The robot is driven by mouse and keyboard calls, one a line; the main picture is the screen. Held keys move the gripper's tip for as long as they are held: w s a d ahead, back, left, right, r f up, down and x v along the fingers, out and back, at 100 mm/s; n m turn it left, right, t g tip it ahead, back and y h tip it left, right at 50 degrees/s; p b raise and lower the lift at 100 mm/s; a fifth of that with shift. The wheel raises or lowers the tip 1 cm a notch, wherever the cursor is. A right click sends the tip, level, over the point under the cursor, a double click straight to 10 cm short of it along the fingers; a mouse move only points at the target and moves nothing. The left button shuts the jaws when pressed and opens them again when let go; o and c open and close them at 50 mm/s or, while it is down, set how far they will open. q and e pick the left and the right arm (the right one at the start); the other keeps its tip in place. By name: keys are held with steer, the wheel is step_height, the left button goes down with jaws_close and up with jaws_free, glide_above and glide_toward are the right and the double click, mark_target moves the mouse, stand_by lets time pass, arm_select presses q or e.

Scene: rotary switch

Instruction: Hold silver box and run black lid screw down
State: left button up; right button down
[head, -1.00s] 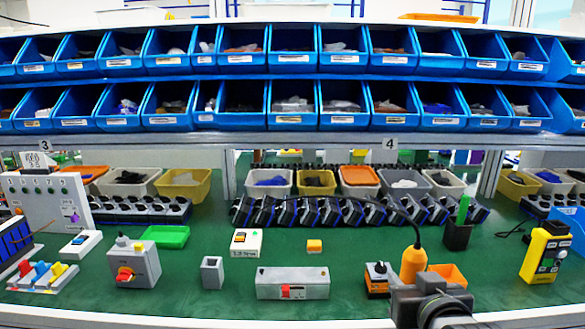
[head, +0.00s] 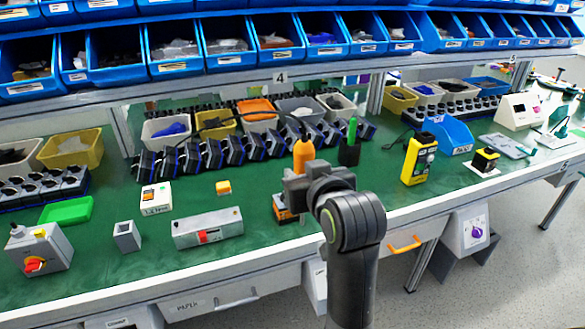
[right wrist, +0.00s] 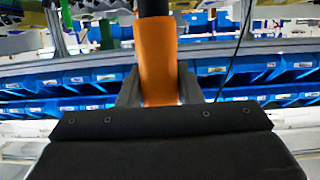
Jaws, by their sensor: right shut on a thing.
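My right gripper (head: 304,173) is shut on an orange screwdriver (head: 303,152), held upright above the table; its orange body (right wrist: 158,60) also shows between the fingers in the right wrist view. A long silver-grey box (head: 208,229) with a red switch lies left of my right arm. A small grey box (head: 127,236) and a grey box with a red rotary knob (head: 40,252) stand further left. I cannot tell which is the task's silver box. No black lid shows clearly. An orange and black device (head: 284,210) is partly hidden behind my right arm. My left gripper is out of view.
A white switch box (head: 156,198), a yellow block (head: 223,187) and a green tray (head: 66,211) are on the green table. A black holder (head: 349,153) and a yellow control box (head: 419,160) stand right of the screwdriver. Blue bins line the shelf above.

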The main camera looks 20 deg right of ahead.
steer(key=w+a+r+m+g+h, duration=0.1)
steer(key=w+a+r+m+h, duration=0.15)
steer(key=w+r, duration=0.35)
steer(key=w+a+r+m+h, duration=0.2)
steer(key=w+a+r+h, duration=0.15)
steer(key=r, duration=0.55)
steer(key=s+a+f+n+g+y, duration=0.4)
steer(key=s+f+n+g+y, duration=0.2)
steer(key=s+f+n+y, duration=0.45)
steer(key=s+a+f+n+g+y, duration=0.4)
steer(key=s+f+n+g+y, duration=0.3)
steer(key=f+n+y, duration=0.7)
steer(key=s+d+f+m+t+h, duration=0.1)
steer(key=d+m+t+h, duration=0.2)
steer(key=d, duration=0.4)
steer(key=s+d+f+m+t+h, duration=0.2)
steer(key=d+m+t+h, duration=0.1)
steer(key=d+m+t, duration=0.2)
steer(key=shift+d+f+m, duration=0.3)
steer(key=shift+d+m, duration=0.1)
steer(key=shift+d, duration=0.8)
steer(key=shift+w, duration=0.1)
